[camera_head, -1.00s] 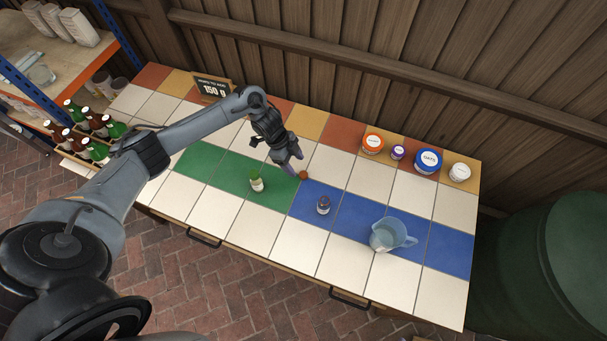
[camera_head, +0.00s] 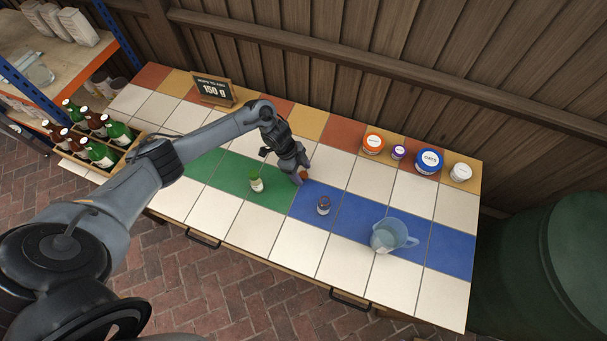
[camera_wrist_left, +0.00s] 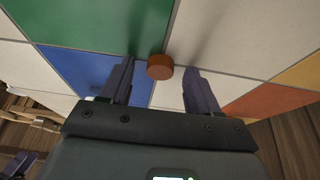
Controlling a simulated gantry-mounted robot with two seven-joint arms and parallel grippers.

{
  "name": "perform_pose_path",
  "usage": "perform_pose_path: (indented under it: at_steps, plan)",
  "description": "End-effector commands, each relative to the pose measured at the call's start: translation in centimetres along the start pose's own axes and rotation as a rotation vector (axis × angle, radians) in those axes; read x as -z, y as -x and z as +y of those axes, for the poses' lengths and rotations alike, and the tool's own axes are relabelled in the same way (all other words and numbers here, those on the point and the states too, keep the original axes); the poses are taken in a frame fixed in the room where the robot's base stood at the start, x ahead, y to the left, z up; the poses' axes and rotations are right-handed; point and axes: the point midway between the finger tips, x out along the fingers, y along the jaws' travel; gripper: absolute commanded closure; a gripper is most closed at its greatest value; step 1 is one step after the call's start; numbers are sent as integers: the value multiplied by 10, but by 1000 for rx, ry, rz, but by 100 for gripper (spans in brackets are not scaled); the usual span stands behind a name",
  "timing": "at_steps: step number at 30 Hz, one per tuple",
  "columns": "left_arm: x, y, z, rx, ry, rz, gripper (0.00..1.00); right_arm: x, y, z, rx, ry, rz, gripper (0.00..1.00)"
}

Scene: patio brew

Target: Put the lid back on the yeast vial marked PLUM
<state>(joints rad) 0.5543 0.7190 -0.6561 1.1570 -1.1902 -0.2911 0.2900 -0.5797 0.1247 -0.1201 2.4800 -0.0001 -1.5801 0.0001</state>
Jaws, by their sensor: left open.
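A small brown-orange round lid (camera_head: 305,174) lies on the tiles near where the green and blue squares meet. It also shows in the left wrist view (camera_wrist_left: 160,67), between the fingertips and apart from both. My left gripper (camera_head: 300,179) is open at the lid; its two fingers (camera_wrist_left: 158,72) stand either side of it. A small brown vial (camera_head: 323,206) stands upright on the blue tiles, a little nearer than the lid. A pale vial with a green top (camera_head: 256,184) stands upright on the green tiles. I cannot read either vial's label. My right gripper is out of view.
A clear jug (camera_head: 388,236) stands on the blue tiles to the right. Orange (camera_head: 373,143), purple (camera_head: 398,152), blue (camera_head: 428,160) and white (camera_head: 461,172) tubs line the back edge. A sign (camera_head: 213,90) stands at back left, a bottle crate (camera_head: 105,158) at left.

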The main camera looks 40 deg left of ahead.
Motion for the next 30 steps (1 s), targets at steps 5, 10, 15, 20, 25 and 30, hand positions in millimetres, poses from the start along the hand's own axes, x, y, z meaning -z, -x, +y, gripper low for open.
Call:
perform_pose_path:
  at_steps: [5, 10, 15, 20, 25, 30]
  plan:
    - [0, 0, 0, 0, 0, 0, 43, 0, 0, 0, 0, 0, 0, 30]
    - [0, 0, 0, 0, 0, 0, 69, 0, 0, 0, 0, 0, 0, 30]
    - [0, 0, 0, 0, 0, 0, 95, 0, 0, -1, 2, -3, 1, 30]
    - [0, 0, 0, 0, 0, 0, 97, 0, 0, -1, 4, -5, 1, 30]
    - [1, 2, 0, 1, 0, 0, 97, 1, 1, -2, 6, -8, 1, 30]
    - [4, 11, -1, 2, -1, 1, 97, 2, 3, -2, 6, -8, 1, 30]
